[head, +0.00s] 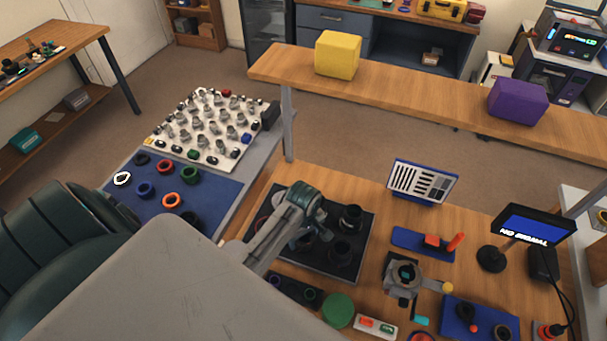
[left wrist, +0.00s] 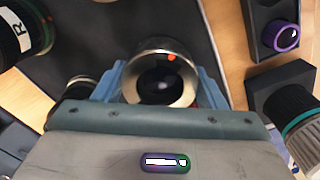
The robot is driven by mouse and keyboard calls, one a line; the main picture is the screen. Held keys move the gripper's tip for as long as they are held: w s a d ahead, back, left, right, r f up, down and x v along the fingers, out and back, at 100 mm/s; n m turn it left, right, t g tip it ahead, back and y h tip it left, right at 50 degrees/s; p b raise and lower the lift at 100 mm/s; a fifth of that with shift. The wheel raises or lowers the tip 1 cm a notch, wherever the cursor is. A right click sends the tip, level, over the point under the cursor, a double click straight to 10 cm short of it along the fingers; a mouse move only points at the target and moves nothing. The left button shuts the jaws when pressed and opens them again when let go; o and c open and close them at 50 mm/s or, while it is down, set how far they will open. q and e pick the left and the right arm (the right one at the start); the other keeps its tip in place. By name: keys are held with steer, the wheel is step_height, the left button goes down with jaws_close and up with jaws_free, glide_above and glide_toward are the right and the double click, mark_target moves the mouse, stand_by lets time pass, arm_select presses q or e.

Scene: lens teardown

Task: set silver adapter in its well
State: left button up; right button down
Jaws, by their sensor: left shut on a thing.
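The silver adapter (left wrist: 150,50) is a short metal ring with a dark bore and an orange-red dot on its rim. In the left wrist view it sits between the blue fingers of my left gripper (left wrist: 160,88), which is shut on it. In the head view my left gripper (head: 299,240) is over the left part of a dark tray (head: 318,276), and the arm largely hides the adapter. I cannot tell which well lies under it, or whether the adapter touches the tray. My right gripper is not in view.
Black cylindrical parts (head: 351,217) stand on the tray close right of the gripper; one marked R (left wrist: 18,40) shows in the left wrist view. A green disc (head: 338,310) and a metal fixture (head: 403,276) stand nearby. A blue mat (head: 216,188) with coloured rings lies left.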

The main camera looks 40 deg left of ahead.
mark_target(304, 237)
arm_select(q)
steer(key=shift+d+f, duration=0.15)
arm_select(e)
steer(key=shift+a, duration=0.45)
arm_select(q)
steer(key=shift+f, duration=0.25)
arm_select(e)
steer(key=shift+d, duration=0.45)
arm_select(q)
steer(key=shift+f, duration=0.4)
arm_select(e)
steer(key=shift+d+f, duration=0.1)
arm_select(q)
steer(key=o, duration=1.1)
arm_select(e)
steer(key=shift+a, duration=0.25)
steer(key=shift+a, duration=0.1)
arm_select(q)
step_height(304, 237, up, 10)
steer(key=shift+r+b, duration=0.1)
steer(key=shift+b, duration=1.1)
steer(key=shift+r, duration=0.35)
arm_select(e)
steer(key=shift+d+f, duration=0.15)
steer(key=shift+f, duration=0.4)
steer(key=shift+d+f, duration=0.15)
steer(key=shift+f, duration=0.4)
